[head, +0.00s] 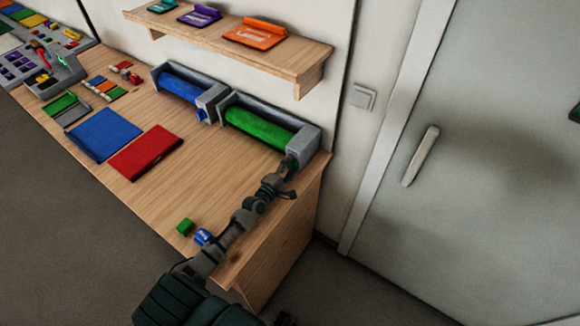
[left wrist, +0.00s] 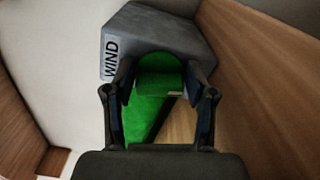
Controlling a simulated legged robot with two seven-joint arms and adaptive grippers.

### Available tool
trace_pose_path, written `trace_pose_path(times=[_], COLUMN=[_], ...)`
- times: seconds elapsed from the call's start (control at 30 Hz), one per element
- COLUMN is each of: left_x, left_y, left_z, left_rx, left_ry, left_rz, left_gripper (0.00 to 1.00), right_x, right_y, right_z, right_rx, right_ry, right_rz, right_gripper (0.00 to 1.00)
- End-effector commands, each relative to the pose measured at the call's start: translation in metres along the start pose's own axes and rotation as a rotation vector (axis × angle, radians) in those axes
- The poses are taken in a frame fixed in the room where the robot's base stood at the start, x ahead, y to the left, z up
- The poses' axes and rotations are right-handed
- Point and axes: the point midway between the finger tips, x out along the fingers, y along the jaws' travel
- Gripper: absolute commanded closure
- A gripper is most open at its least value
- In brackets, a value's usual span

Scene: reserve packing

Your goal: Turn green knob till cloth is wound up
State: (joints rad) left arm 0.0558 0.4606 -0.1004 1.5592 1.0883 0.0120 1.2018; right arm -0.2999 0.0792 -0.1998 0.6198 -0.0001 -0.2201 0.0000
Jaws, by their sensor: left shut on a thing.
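A green cloth roll (head: 258,127) lies in a grey holder (head: 309,142) at the back right end of the wooden table. My left gripper (head: 291,168) is at the front right end of this holder and mostly covers the knob there. In the left wrist view, the green knob (left wrist: 165,75) sits between the fingers of my left gripper (left wrist: 160,88), which is shut on it. Behind it stands the grey housing (left wrist: 150,35) with a "WIND" label. Green also shows below the knob, between the fingers. My right gripper is not in view.
A similar holder with a blue roll (head: 181,86) stands to the left. Blue (head: 104,134) and red (head: 146,151) flat pieces lie on the table (head: 170,205). Small green (head: 185,226) and blue (head: 203,237) blocks lie near the front edge. A shelf (head: 290,52) hangs above.

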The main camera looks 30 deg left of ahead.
Motion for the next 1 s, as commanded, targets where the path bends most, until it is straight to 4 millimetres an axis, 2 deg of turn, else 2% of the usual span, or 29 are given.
trace_pose_path(times=[0.03,0.4,1.0], left_x=[-0.0019,-0.0021,-0.0023], left_y=[-0.0072,-0.0095,-0.0105], left_z=[-0.0016,-0.0019,-0.0018], left_rx=[0.034,0.225,0.272], left_ry=[0.002,0.000,0.000], left_rz=[-0.014,-0.017,-0.018], left_gripper=[0.79,0.79,0.79], right_x=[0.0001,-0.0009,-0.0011], right_y=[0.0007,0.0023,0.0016], right_z=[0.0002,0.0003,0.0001], right_rx=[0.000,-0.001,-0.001], right_ry=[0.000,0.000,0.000], right_rz=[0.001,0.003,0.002], right_gripper=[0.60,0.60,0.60])
